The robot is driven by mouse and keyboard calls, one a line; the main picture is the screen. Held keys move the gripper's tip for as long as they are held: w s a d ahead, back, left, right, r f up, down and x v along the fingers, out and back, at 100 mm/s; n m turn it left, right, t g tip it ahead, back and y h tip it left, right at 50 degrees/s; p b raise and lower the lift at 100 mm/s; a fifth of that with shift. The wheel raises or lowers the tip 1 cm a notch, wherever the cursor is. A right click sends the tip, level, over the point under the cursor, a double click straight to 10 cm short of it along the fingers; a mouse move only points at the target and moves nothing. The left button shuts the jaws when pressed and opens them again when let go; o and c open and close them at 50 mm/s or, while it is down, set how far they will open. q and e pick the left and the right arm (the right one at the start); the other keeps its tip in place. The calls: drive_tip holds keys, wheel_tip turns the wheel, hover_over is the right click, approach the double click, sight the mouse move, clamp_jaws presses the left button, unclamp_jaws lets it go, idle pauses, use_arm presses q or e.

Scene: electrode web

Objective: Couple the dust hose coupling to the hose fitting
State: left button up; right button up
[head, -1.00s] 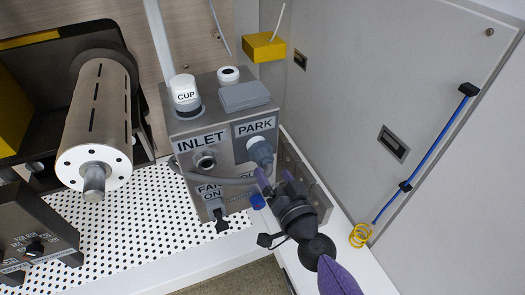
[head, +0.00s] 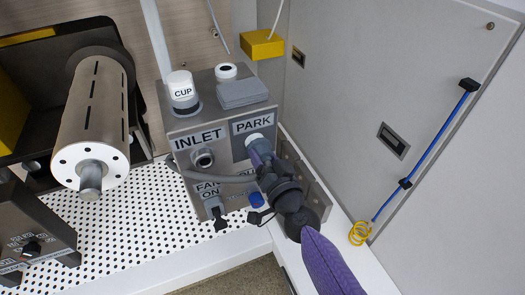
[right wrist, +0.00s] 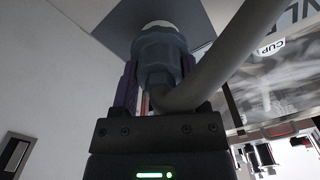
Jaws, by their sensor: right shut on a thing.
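The dust hose coupling, a blue-grey collar (right wrist: 158,48), sits at the white PARK stub (head: 255,137) on the grey metal box (head: 183,126). My right gripper (head: 262,154) is shut on the coupling, with a purple finger on each side in the right wrist view (right wrist: 158,80). The grey hose (head: 225,179) bends away from the coupling to the left. In the head view my gripper hides most of the coupling. My left gripper is not in view.
A white CUP cap (head: 180,85) and a grey block (head: 243,94) sit on top of the box. A slotted metal roller (head: 92,115) stands at left. A wall panel (head: 350,85) with a blue hose (head: 425,150) bounds the right side.

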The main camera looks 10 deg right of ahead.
sight(267, 163)
clamp_jaws()
drive_tip(key=shift+s+d, duration=0.1)
drive_tip(key=shift+s, duration=0.3)
drive_tip(key=shift+s, duration=0.25)
drive_tip(key=shift+s+d+p, duration=0.15)
drive_tip(key=shift+s+p, duration=0.05)
drive_tip(key=shift+s, duration=0.45)
drive_tip(key=shift+s+d+p, duration=0.15)
drive_tip(key=shift+s+p, duration=0.05)
drive_tip(key=shift+s, duration=0.5)
